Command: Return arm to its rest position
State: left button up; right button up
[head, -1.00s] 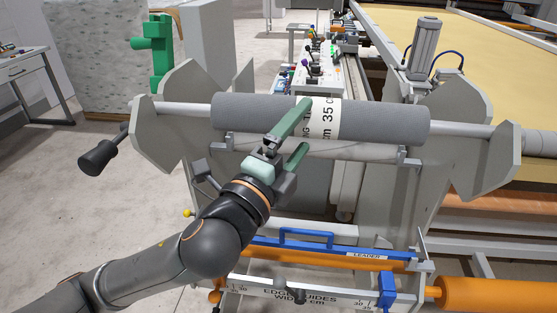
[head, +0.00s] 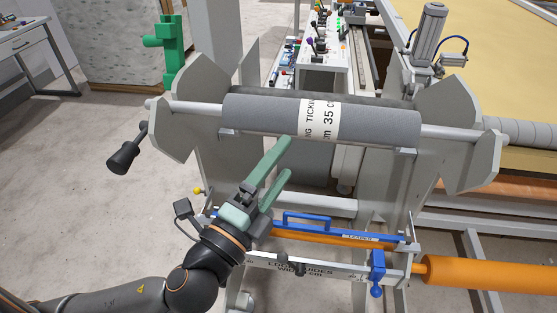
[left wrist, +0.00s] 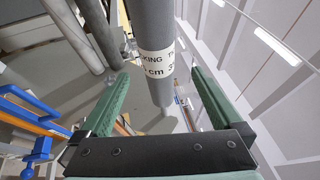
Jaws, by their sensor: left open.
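My left gripper (head: 286,159) is open and empty, in front of and a little below the grey ticking roll (head: 270,118). A gap shows between its green fingertips and the roll. The roll carries a white printed label (head: 321,119) and lies level on its shaft between two grey end plates (head: 455,130). In the left wrist view the roll (left wrist: 153,17) with its label stands beyond the two spread fingers (left wrist: 160,76), with nothing between them. My right gripper is in neither view.
A crank handle (head: 124,157) sticks out at the left. Below are a blue leader bar (head: 330,232), an edge-guide rail (head: 325,268) and an orange roller (head: 480,285). A green post (head: 166,45) stands at the back left. The floor at left is open.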

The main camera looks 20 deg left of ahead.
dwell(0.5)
pick_arm(q)
notch_tip(320, 180, down, 22)
jog(key=n+g+y, duration=0.1)
jog(key=n+g, duration=0.5)
jog(key=n, duration=0.3)
jog(key=s+a+f+n+g, duration=0.1)
jog(key=s+f+n+g, duration=0.1)
jog(key=s+f+n, duration=0.3)
jog(key=s+a+f+n+g, duration=0.2)
jog(key=s+f+n, duration=0.3)
jog(key=f, duration=0.6)
jog(key=shift+s+f, duration=0.3)
jog(key=shift+s, duration=0.45)
jog(key=shift+a, duration=0.1)
